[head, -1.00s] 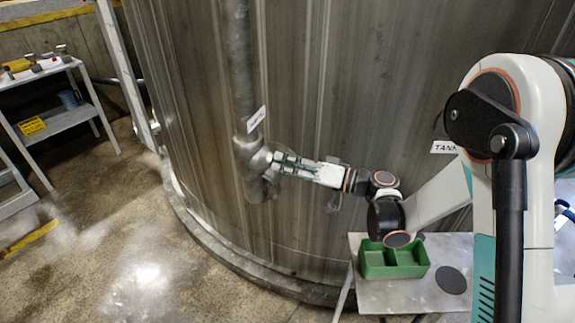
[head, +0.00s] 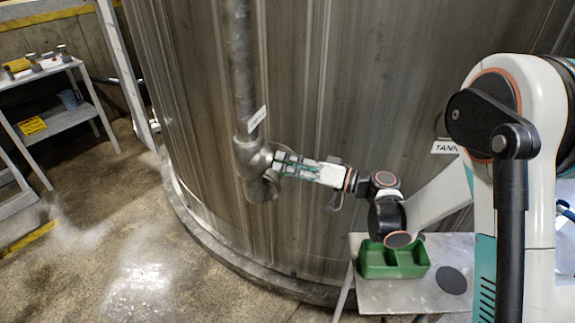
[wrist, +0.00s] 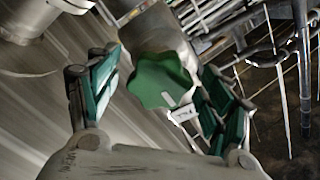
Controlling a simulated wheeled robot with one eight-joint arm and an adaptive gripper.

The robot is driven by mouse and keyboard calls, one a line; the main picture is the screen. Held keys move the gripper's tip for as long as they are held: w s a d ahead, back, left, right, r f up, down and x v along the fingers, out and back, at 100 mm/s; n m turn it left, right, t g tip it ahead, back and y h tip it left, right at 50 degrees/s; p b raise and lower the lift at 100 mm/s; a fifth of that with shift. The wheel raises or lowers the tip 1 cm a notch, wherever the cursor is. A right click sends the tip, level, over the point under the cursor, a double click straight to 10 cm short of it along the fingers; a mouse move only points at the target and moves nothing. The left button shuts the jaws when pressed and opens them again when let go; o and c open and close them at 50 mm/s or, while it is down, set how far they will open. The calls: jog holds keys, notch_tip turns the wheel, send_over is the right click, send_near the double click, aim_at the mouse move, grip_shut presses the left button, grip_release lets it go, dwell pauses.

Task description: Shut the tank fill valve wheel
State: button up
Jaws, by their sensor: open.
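The valve wheel (wrist: 160,82) is a green lobed knob with a pale mark and a small white tag near its lower right edge. In the wrist view it lies between the two spread green-padded fingers of my gripper (wrist: 165,95), with a gap on each side. My gripper is open and I see no clear contact. In the head view my gripper (head: 278,165) is at the lower end of the grey pipe (head: 241,70) on the tank (head: 350,80). The wheel is hidden there behind the fingers and pipe fitting.
A white label (head: 257,118) is on the pipe. A green divided bin (head: 393,262) sits on a metal table (head: 425,290) below my arm. A grey shelf cart (head: 60,118) stands at the left. The floor between is clear.

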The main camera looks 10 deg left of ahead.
jog(key=s+d, duration=0.1)
jog(key=d, duration=1)
jog(key=shift+s+d, duration=0.25)
jog(key=shift+d, duration=0.1)
jog(key=w+d+r+m+t+h, duration=0.25)
jog(key=d+r+t, duration=0.2)
jog(key=r, duration=0.25)
jog(key=w+d+r+m+t+h, duration=0.1)
jog(key=w+d+r+t, duration=0.2)
jog(key=r+t, duration=0.4)
jog(key=w+d+r+m+t+h, duration=0.2)
jog(key=w+d+r+t, duration=0.15)
jog(key=r, duration=0.45)
jog(key=s+d+r+m+t+h, duration=0.2)
jog(key=d+r+m+t+h, duration=0.15)
jog(key=d+h, duration=0.45)
jog(key=s+d+f+m+g+h, duration=0.2)
jog(key=s+d+f+g+h, duration=0.4)
jog(key=s+d+f, duration=0.3)
jog(key=s+a+f+n+g+y, duration=0.1)
jog(key=s+f, duration=0.4)
jog(key=s, duration=0.5)
jog(key=s+a+f+n+g, duration=0.2)
jog(key=s+f+g, duration=0.4)
jog(key=s, duration=0.3)
jog(key=shift+s+a+n+y, duration=0.3)
jog(key=shift+s+a+y, duration=0.05)
jog(key=shift+a, duration=0.2)
